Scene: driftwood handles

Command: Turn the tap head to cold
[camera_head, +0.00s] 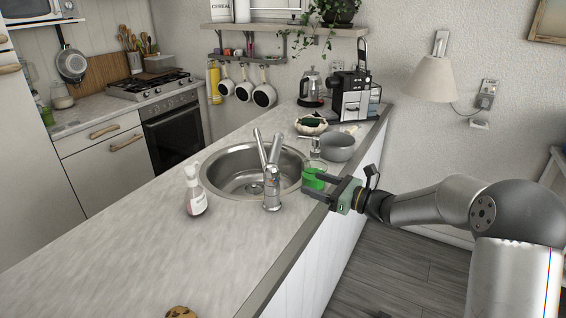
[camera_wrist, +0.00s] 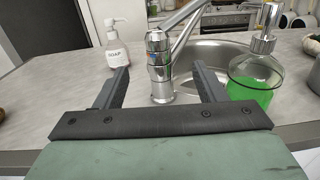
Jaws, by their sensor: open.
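The chrome tap (camera_head: 271,190) stands at the near rim of the round steel sink (camera_head: 213,183). Its spout and lever rise above the body in a V shape. In the wrist view the tap (camera_wrist: 160,75) is straight ahead, framed between my two fingers but beyond their tips. The tap head with its lever (camera_wrist: 187,15) leans up to the right there; a small coloured mark shows on the body. My gripper (camera_head: 315,186) is open and empty, at the counter edge right of the tap; in the wrist view both dark fingers (camera_wrist: 162,83) are spread wide.
A green-liquid soap dispenser (camera_head: 313,176) stands close to my fingers, right of the tap; it also shows in the wrist view (camera_wrist: 255,80). A white soap bottle (camera_head: 195,192) stands left of the sink. A grey pot (camera_head: 338,147) is behind. The front counter is mostly clear.

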